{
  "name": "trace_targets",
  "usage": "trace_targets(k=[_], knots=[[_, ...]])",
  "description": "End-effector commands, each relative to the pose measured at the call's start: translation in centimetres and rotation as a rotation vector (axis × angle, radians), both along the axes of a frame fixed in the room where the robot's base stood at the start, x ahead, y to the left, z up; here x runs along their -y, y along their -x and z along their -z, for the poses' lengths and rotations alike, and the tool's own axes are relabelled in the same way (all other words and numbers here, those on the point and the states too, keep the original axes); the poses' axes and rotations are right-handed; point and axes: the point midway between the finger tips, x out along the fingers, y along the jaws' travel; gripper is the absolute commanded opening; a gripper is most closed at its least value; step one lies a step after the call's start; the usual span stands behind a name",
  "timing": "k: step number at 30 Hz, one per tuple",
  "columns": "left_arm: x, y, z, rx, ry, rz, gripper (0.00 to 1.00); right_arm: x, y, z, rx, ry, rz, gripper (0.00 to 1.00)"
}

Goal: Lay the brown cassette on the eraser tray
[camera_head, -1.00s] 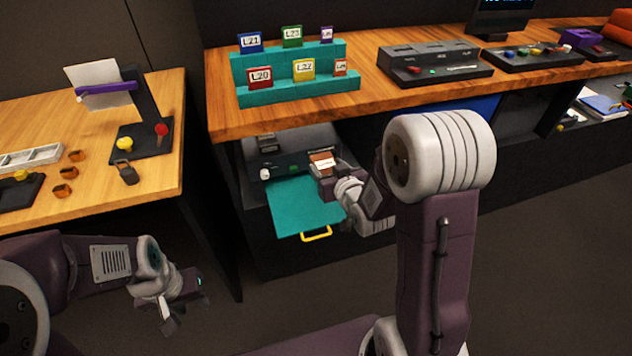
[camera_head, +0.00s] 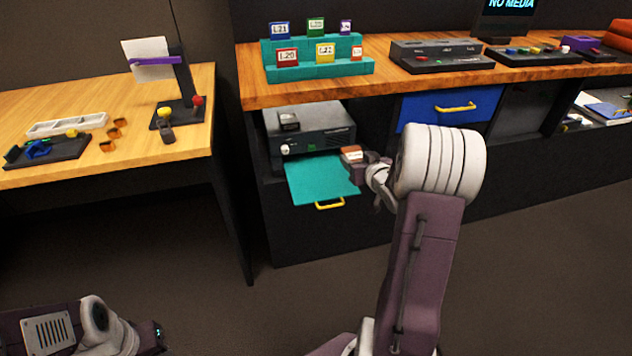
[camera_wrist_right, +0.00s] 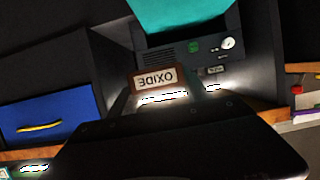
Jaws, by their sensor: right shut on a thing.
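The brown cassette (camera_head: 351,155) is held in my right gripper (camera_head: 364,159), which is shut on it. In the right wrist view the cassette (camera_wrist_right: 154,79) shows its white label reading OXIDE, upside down. The teal eraser tray (camera_head: 312,182) sticks out from the front of the grey eraser unit, with a yellow handle at its front edge. In the head view the cassette is above and near the tray's right edge; I cannot tell its exact height. The tray also shows at the top of the wrist view (camera_wrist_right: 175,14). My left gripper (camera_head: 152,338) is cut off at the bottom edge, its fingers hidden.
The eraser unit (camera_head: 315,132) stands in an open bay under the wooden counter (camera_head: 390,82), with a black box on top. A blue drawer (camera_head: 450,107) is to the right. A teal rack (camera_head: 318,67) holds labelled cassettes above. A side table (camera_head: 60,165) stands left.

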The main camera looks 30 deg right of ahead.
Motion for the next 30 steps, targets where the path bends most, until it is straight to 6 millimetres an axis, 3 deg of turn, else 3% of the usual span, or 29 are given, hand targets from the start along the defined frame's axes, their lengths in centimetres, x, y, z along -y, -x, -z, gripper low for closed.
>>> trace_targets(k=[4, 9, 15, 22, 27, 30], knots=[[0.0, 0.0, 1.9, 0.0, 0.0, 0.0, 0.36, -1.4, -2.1, 2.1, 0.001, 0.0, -0.009, 0.12], [0.0, 0.0, 4.4, -0.001, 0.0, 0.0, 0.36, -3.9, -6.4, 5.1, 0.001, -0.001, -0.008, 0.12], [0.0, 0.0, 5.8, -0.001, 0.0, 0.0, 0.36, -5.6, -9.7, 6.9, 0.001, 0.001, -0.004, 0.12], [0.0, 0.0, 6.0, 0.0, 0.0, 0.0, 0.36, -5.9, -10.2, 7.3, 0.001, 0.0, -0.002, 0.12], [0.0, 0.0, 8.2, 0.0, 0.0, 0.0, 0.36, -5.8, -10.2, 10.5, -0.001, -0.001, -0.002, 0.12], [0.0, 0.0, 8.6, -0.001, 0.0, 0.0, 0.36, -5.8, -10.2, 11.3, 0.001, 0.0, -0.002, 0.12]])
